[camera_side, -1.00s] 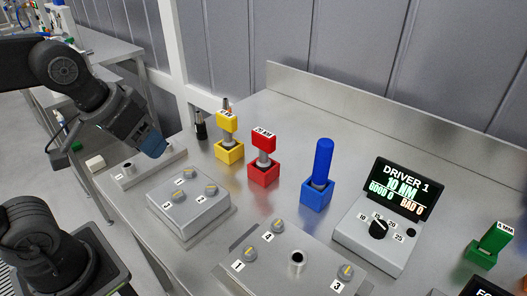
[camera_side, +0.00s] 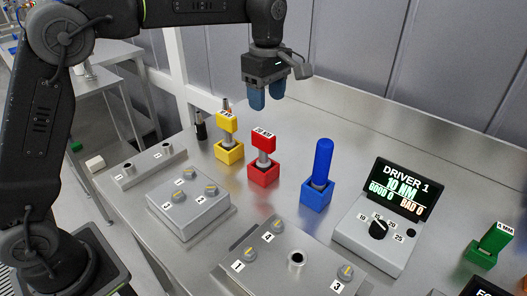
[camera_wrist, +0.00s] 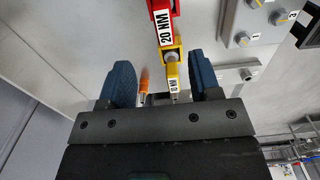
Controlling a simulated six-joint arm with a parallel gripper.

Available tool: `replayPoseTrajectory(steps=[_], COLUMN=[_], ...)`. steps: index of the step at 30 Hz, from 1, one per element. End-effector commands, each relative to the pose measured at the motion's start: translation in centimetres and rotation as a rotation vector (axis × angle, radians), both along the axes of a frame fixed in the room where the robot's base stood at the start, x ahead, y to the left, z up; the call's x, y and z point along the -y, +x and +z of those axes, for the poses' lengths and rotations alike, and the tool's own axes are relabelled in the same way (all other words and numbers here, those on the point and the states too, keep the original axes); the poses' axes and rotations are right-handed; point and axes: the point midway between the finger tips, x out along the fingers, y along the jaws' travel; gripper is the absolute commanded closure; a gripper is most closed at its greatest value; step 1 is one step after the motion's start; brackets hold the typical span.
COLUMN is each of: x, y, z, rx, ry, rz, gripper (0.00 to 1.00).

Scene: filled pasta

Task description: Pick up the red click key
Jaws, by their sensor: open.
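The red click key (camera_side: 264,143) stands upright in its red square holder (camera_side: 263,173) on the metal bench, with a "20 NM" label on its top. My gripper (camera_side: 266,103) is above and behind it, pointing down, with blue fingers open and nothing between them. In the wrist view the red key (camera_wrist: 160,12) lies ahead of the fingertips near the top edge. My gripper's fingers (camera_wrist: 161,82) there flank the view of the yellow key (camera_wrist: 172,78) and an orange-tipped tool (camera_wrist: 144,80). The fingers appear apart from all of these.
The yellow key (camera_side: 227,122) stands in its holder close left of the red one. A blue-handled tool (camera_side: 322,160) in a blue holder is to the right. Numbered bolt blocks (camera_side: 187,212) lie in front. The driver display (camera_side: 404,189) stands further right, and the bench backsplash (camera_side: 410,131) runs behind.

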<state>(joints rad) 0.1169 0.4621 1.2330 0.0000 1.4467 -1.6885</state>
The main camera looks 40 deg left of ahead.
Motion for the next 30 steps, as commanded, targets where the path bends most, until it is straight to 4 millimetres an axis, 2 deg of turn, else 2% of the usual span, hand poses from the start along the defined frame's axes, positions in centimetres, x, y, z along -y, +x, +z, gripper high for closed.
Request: replayPoseTrajectory(steps=[9,12,19,27,30], x=[0.0,-0.1,-0.2,-0.5,-0.5], y=[-0.1,-0.1,-0.2,-0.5,-0.5], z=[-5.9,-7.2,-8.8,-12.5,-13.2], rx=[-0.005,-0.003,-0.003,-0.002,-0.001], ry=[0.001,0.000,0.000,0.000,0.000], rz=[0.000,0.000,0.000,-0.001,-0.001], gripper=[0.43,0.43,0.43,0.43,0.43])
